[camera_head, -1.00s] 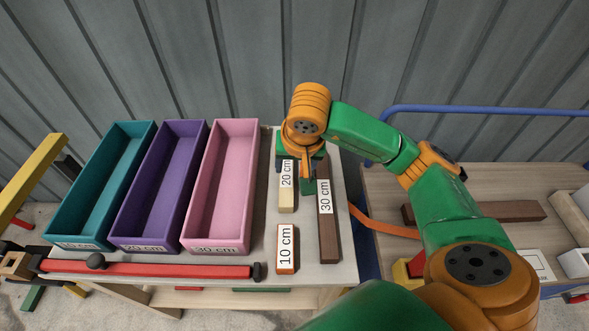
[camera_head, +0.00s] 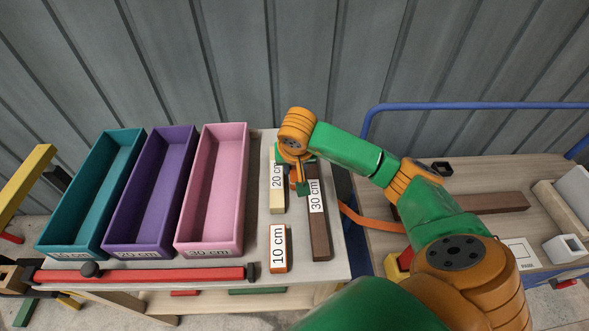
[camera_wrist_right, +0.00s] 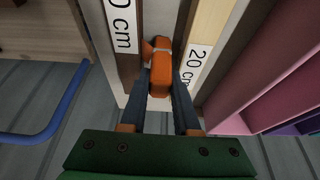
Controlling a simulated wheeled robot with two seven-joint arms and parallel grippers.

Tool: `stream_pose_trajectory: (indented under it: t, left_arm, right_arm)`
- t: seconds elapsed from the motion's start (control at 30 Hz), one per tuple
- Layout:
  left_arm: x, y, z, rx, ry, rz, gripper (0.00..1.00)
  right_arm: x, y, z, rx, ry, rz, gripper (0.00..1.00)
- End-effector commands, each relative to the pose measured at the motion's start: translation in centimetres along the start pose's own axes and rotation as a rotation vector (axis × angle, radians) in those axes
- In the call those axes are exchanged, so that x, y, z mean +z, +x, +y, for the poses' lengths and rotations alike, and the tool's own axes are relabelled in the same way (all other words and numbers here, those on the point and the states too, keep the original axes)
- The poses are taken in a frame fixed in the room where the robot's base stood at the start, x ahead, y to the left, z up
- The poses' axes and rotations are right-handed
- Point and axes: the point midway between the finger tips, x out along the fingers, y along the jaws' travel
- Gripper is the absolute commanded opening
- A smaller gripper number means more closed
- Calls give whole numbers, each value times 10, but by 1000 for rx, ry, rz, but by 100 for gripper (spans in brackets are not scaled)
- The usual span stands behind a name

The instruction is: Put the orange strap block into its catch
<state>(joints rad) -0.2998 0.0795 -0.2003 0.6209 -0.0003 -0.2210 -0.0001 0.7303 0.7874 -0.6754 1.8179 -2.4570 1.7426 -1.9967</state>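My right gripper (camera_head: 301,188) reaches down over the table at the far end of the 20 cm and 30 cm bars. In the right wrist view its two dark fingers (camera_wrist_right: 161,85) close in on both sides of an orange block (camera_wrist_right: 160,72), which I take for the strap block. A smaller orange piece (camera_wrist_right: 147,49) lies beside its far end; I cannot tell whether it is joined. An orange strap (camera_head: 372,218) spans from the table's right side to the cart. I cannot make out the catch. My left gripper is not clearly in view.
Teal (camera_head: 92,190), purple (camera_head: 150,190) and pink (camera_head: 212,190) trays stand left on the table. The 20 cm bar (camera_head: 277,203), 30 cm bar (camera_head: 319,235) and 10 cm block (camera_head: 278,249) lie close by. A red bar (camera_head: 160,275) runs along the front; a blue rail (camera_head: 470,106) borders the cart.

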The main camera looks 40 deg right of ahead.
Motion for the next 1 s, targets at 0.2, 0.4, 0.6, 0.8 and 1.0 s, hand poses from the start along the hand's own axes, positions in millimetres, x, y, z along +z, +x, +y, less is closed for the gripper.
stream_pose_trajectory:
  t: [0.2,0.4,0.6,0.8,1.0]
  left_arm:
    - [0,0,0,0,0,1,60]
    - [0,0,0,0,0,1,60]
    - [0,0,0,0,-1,1,60]
    - [-2,-28,0,0,-1,0,60]
    - [-3,-38,-1,0,-1,0,60]
  right_arm:
    - [0,0,0,0,0,0,0]
    - [-3,-7,-1,-2,1,2,0]
    - [-8,-47,-1,-6,-2,6,0]
    - [18,-126,0,-2,-9,12,0]
    - [65,-162,0,-4,-8,6,0]
